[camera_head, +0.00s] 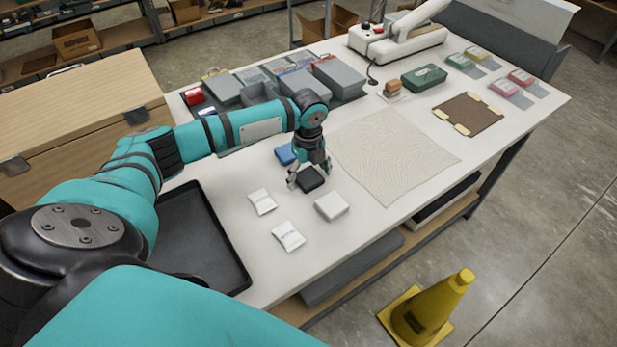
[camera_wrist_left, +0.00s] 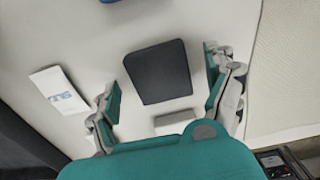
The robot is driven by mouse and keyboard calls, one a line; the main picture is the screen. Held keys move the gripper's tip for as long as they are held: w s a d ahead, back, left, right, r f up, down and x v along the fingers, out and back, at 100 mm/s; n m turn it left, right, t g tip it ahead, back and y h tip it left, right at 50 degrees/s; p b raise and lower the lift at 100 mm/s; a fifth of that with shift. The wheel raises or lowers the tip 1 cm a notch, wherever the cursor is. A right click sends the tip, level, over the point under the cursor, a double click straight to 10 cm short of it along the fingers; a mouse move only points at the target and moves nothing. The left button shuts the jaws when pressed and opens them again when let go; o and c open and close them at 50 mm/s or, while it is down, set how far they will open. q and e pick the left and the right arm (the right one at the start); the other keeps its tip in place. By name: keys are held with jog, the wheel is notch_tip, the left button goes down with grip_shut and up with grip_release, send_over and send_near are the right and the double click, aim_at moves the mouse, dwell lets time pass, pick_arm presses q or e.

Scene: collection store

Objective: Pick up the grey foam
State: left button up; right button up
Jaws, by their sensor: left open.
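The grey foam looks like a dark grey, flat square block (camera_head: 311,180) on the white table. In the left wrist view the dark block (camera_wrist_left: 158,73) lies flat between my two spread fingers, with a gap on each side. My left gripper (camera_head: 310,174) is open, pointing down over the block, and holds nothing. The fingers partly cover the block in the head view. A paler, whitish block (camera_head: 331,206) lies just in front of it; its edge also shows in the left wrist view (camera_wrist_left: 175,123). My right gripper is not in view.
A blue block (camera_head: 285,154) lies just behind the gripper. Two white packets (camera_head: 262,201) (camera_head: 288,236) lie to the front left. A black tray (camera_head: 243,272) is at the left, a cream cloth (camera_head: 392,155) at the right. Grey boxes (camera_head: 340,77) stand behind.

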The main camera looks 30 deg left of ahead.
pick_arm(q)
jog(key=c, duration=0.9)
